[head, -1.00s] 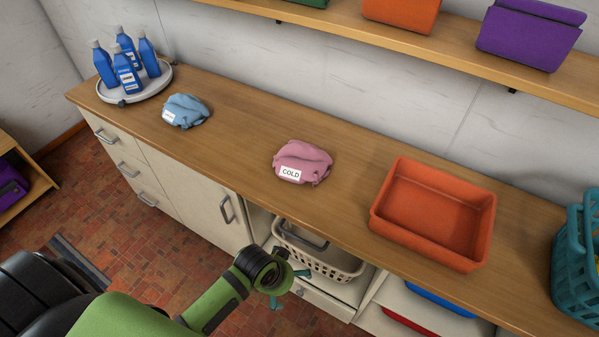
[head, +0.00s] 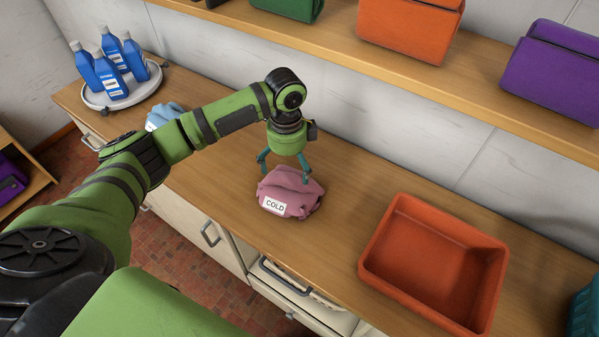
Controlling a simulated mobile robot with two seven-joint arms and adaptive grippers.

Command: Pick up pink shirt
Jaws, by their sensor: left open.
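The pink shirt (head: 290,193) lies crumpled on the wooden counter in the head view, with a white "COLD" label on its front. My left gripper (head: 284,172) points down over the shirt with its teal fingers spread open. One fingertip is at the shirt's upper left and the other at its upper right. I cannot tell whether the fingers touch the cloth. My right gripper is not in view.
An orange tub (head: 433,262) stands on the counter (head: 345,190) to the right. A blue shirt (head: 163,114) is partly hidden behind my left arm. Blue bottles stand on a round tray (head: 121,92) at far left.

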